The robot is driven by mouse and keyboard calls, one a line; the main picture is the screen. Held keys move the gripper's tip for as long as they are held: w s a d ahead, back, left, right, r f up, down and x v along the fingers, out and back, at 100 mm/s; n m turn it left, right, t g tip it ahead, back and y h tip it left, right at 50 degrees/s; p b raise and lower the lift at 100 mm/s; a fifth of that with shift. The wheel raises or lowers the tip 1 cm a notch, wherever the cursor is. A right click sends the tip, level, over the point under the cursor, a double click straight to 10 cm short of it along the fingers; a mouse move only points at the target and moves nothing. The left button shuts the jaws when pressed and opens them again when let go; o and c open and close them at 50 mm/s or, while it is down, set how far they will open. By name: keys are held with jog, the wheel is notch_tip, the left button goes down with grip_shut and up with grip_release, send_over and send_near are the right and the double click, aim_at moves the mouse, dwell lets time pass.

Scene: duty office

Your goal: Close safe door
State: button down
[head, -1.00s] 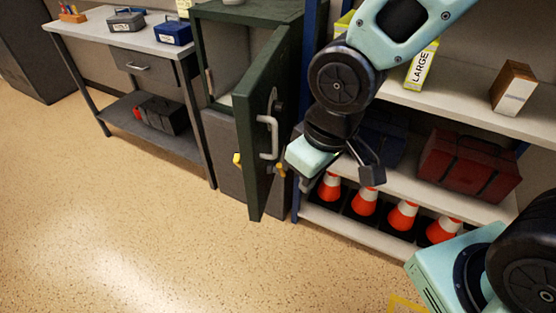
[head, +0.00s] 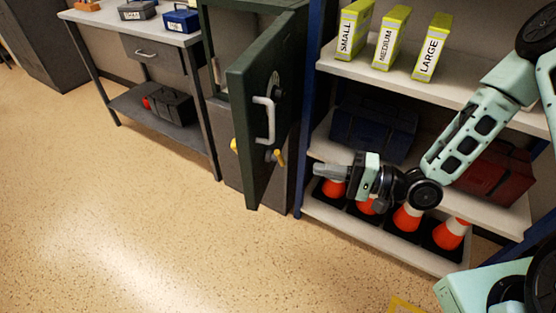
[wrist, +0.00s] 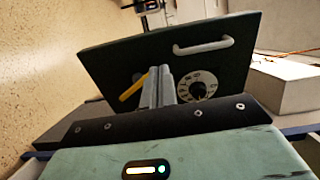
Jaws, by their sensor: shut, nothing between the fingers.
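The dark green safe door (head: 262,90) stands open, swung out from the safe (head: 219,120) in the head view. It has a grey pull handle (head: 266,120) and a yellow lever (head: 277,157). My gripper (head: 318,170) is shut and empty, to the right of the door and apart from it, pointing left in front of the shelf. In the wrist view the door (wrist: 130,57) lies beyond my gripper (wrist: 160,72), with its handle (wrist: 204,46), yellow lever (wrist: 132,88) and numbered dial (wrist: 197,86) showing. The safe's inside is mostly hidden behind the door.
A shelf unit (head: 455,88) at the right holds labelled boxes (head: 391,38), a blue case (head: 372,128), a red case (head: 497,172) and orange cones (head: 450,234). A grey workbench (head: 150,37) stands at the left. The floor (head: 130,220) in front is clear.

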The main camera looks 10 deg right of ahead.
aim_at(254, 155)
jog(key=p+x, duration=0.2)
jog(key=x, duration=1.1)
jog(key=shift+w+a+r, duration=0.2)
jog(key=shift+w+a, duration=0.05)
jog(key=shift+a, duration=0.1)
